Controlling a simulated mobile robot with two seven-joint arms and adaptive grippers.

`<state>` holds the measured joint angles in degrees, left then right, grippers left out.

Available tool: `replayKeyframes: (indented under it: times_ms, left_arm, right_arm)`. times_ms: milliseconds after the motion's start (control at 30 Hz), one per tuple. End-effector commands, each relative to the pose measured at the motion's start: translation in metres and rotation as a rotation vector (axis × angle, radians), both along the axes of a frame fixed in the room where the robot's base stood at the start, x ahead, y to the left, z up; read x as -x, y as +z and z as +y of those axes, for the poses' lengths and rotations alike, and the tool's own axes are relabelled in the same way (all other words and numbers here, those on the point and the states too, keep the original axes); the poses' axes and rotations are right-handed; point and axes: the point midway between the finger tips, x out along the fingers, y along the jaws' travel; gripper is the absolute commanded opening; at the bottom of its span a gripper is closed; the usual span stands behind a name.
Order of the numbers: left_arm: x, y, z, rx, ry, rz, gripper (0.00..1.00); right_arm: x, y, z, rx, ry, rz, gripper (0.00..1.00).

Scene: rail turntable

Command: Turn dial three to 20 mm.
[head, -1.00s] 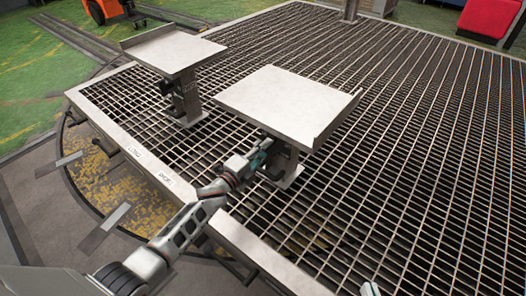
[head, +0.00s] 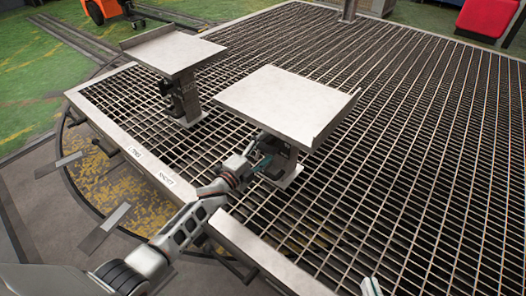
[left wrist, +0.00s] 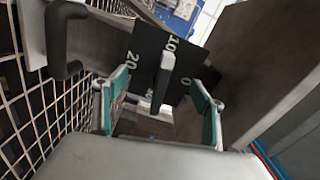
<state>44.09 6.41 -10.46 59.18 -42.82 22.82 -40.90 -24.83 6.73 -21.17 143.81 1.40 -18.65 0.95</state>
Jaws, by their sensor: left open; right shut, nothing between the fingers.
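The dial (left wrist: 137,47) is a black plate with white marks 20, 10 and 0, seen close in the left wrist view. In the head view my left gripper (head: 260,163) is at the post (head: 282,153) under the nearer platform; the dial is hidden there. My right gripper (head: 371,287) shows only its tip at the bottom edge.
The nearer platform (head: 285,100) overhangs my left gripper. A second platform (head: 170,50) on a post stands further left. Both stand on a metal grating (head: 400,130) with a pale rim. A dark curved handle (left wrist: 60,35) is left of the dial. The grating to the right is clear.

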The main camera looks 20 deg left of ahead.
Motion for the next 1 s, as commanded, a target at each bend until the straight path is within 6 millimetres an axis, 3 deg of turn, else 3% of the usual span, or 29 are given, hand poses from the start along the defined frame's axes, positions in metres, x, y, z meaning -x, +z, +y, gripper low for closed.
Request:
replayKeyframes:
  times_ms: [200,1000]
  left_arm:
    - [0.004,0.002,0.002,-0.001,0.000,-0.001,0.69]
    - [0.058,0.003,0.022,-0.001,0.001,-0.003,0.69]
  right_arm:
    - [-0.001,0.005,0.000,0.000,0.000,-0.009,0.00]
    - [-0.009,0.046,0.000,0.001,0.000,-0.078,0.00]
